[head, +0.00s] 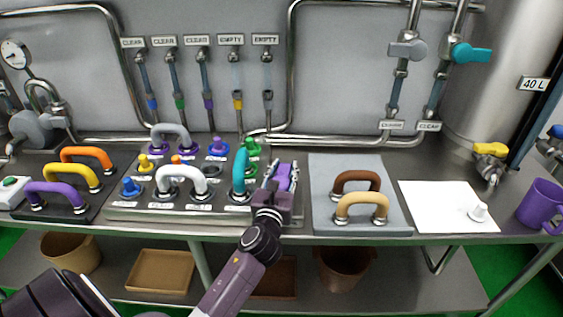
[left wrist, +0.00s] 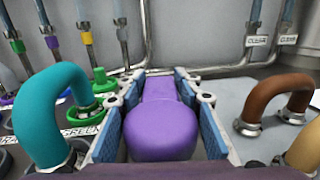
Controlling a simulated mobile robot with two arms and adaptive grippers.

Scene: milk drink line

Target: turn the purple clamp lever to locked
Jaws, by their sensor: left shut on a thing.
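The purple clamp lever (head: 284,177) is at the right end of the panel of fittings in the head view. In the left wrist view the purple lever (left wrist: 160,125) fills the space between the blue-padded fingers, its rounded end towards the camera. My left gripper (head: 279,182) is shut on it, and it also shows in the left wrist view (left wrist: 160,112). The lever's base and any position marking are hidden by the gripper. My right gripper is in neither view.
A teal curved handle (head: 240,172) stands close to the left of the gripper, with a green knob (head: 252,144) behind it. A grey board (head: 322,200) with brown and tan handles lies to the right. White paper (head: 430,205) and a purple mug (head: 540,203) are farther right.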

